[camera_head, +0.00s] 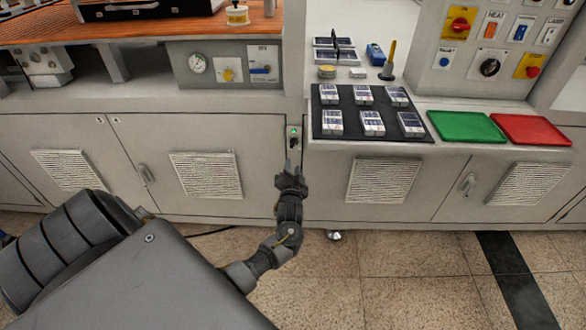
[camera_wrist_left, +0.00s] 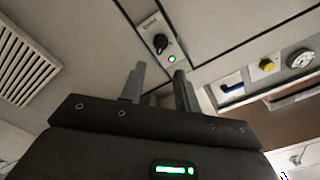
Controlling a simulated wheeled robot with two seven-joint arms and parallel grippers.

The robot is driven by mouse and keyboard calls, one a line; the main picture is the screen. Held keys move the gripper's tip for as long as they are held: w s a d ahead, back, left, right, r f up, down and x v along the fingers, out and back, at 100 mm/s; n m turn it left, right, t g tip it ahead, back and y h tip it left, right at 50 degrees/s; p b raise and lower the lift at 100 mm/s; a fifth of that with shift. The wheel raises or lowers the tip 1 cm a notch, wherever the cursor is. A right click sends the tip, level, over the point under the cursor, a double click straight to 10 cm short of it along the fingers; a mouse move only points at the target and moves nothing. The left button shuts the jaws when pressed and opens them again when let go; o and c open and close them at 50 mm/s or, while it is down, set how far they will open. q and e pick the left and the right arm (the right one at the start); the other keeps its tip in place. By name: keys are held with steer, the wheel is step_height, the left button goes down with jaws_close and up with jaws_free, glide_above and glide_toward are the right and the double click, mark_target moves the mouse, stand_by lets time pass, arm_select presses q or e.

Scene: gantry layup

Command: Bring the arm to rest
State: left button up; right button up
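My left gripper (camera_head: 290,168) points up in front of the cabinet, just below a small switch panel (camera_head: 294,138) with a green light and a dark knob. In the left wrist view, the two fingers of my left gripper (camera_wrist_left: 159,75) stand apart with nothing between them. The switch panel (camera_wrist_left: 152,30) with its black knob and lit green lamp lies beyond the fingertips, and I see no contact. My right gripper is not in view.
Cabinet doors with vents (camera_head: 205,175) stand close ahead. Above right, a counter holds a black mat (camera_head: 345,130) with several small packs, a green tray (camera_head: 466,113) and a red tray (camera_head: 531,117). The tiled floor (camera_head: 400,290) at right is clear.

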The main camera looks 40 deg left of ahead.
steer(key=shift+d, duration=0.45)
arm_select(q)
steer(key=s+d+f+g+h, duration=0.1)
steer(key=d+f+h, duration=0.15)
steer(key=f, duration=0.45)
steer(key=d+f+g+h, duration=0.1)
steer(key=d+f+h, duration=0.15)
steer(key=f, duration=0.45)
steer(key=s+d+f+g+h, duration=0.2)
steer(key=s+d+f, duration=0.1)
steer(key=s+f, duration=0.4)
steer(key=s+d+f+g+h, duration=0.1)
steer(key=s+d+f, duration=0.2)
steer(key=s+f, duration=0.45)
steer(key=s+d+f+g+h, duration=0.1)
steer(key=s+f, duration=0.4)
steer(key=s, duration=0.7)
steer(key=s+d+f+g+p, duration=0.1)
steer(key=s+f+g, duration=0.3)
steer(key=s, duration=0.8)
steer(key=s+d+f+g+h, duration=0.1)
steer(key=s+d+f+g, duration=0.2)
steer(key=s, duration=0.9)
step_height(320, 180, down, 4)
steer(key=shift+s+r+m+h+p, duration=0.25)
steer(key=shift+s+m+h+p, duration=0.05)
steer(key=shift+s+m, duration=0.1)
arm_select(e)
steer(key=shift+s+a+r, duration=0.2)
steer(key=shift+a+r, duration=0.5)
